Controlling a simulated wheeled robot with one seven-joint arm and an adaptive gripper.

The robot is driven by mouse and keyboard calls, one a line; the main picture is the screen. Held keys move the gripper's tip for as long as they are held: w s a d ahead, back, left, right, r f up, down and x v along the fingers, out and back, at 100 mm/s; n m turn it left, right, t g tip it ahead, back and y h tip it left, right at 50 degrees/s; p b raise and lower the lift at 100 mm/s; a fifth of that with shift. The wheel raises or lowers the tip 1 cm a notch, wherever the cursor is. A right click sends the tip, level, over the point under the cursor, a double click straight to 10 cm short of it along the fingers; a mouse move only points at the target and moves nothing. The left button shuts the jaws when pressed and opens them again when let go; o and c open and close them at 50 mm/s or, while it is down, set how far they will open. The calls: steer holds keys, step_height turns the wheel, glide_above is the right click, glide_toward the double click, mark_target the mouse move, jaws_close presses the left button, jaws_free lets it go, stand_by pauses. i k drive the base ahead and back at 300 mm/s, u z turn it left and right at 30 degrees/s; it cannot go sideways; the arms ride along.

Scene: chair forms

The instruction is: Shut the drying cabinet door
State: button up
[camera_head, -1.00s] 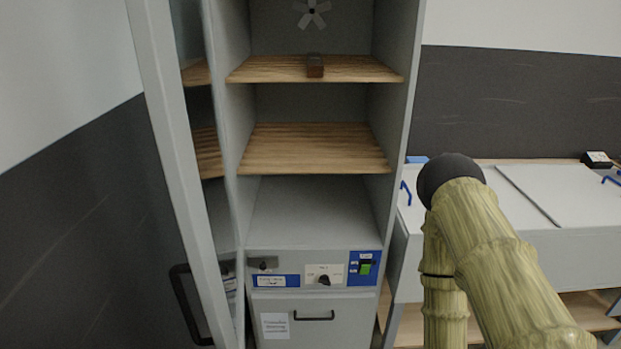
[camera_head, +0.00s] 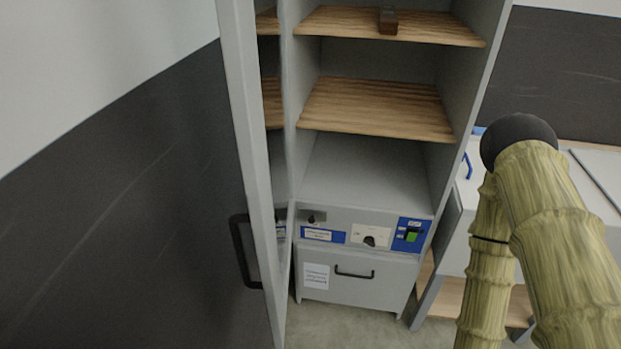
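A black bar handle (camera_head: 242,252) sits on the door's outer side, low down. My arm shows at the right, bent in bamboo-like links. My gripper is outside the picture, so its state cannot be seen.
A small brown block (camera_head: 388,21) sits on the upper shelf. Below are a control panel (camera_head: 365,236) and a drawer (camera_head: 340,275) with a black handle. Dark wall lies left.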

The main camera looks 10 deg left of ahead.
mark_target(261, 107)
steer(key=u, duration=0.25)
steer(key=k, duration=1.15)
steer(key=z, duration=0.2)
